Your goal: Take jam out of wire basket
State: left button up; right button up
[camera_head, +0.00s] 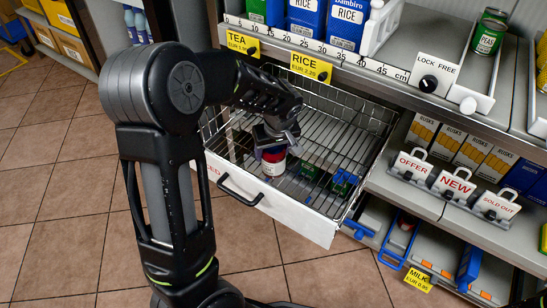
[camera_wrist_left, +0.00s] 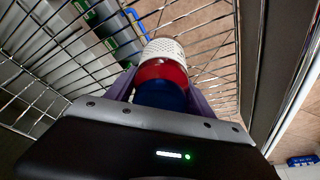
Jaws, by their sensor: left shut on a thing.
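The jam jar (camera_head: 273,165) has a red body with a white label and stands in the wire basket (camera_head: 352,142), near its white front panel. It also shows in the left wrist view (camera_wrist_left: 163,68), between the two fingers. My left gripper (camera_head: 268,150) reaches down into the basket from above and is shut on the jam jar. In the left wrist view the gripper (camera_wrist_left: 162,92) has one purple finger on each side of the jar. The arm hides part of the basket's left side. My right gripper is not in view.
The basket's front panel has a black handle (camera_head: 240,191). Green items (camera_head: 343,183) lie in or below the basket. A shelf edge with TEA and RICE tags (camera_head: 311,66) runs above the basket's back. Sign clips (camera_head: 452,184) stand on the right shelf. Tiled floor (camera_head: 70,220) is clear at left.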

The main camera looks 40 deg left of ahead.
pick_arm(q)
grip_shut()
jog(key=shift+r, duration=0.1)
notch_tip(320, 180, up, 10)
jog(key=p, duration=0.3)
dwell(0.4)
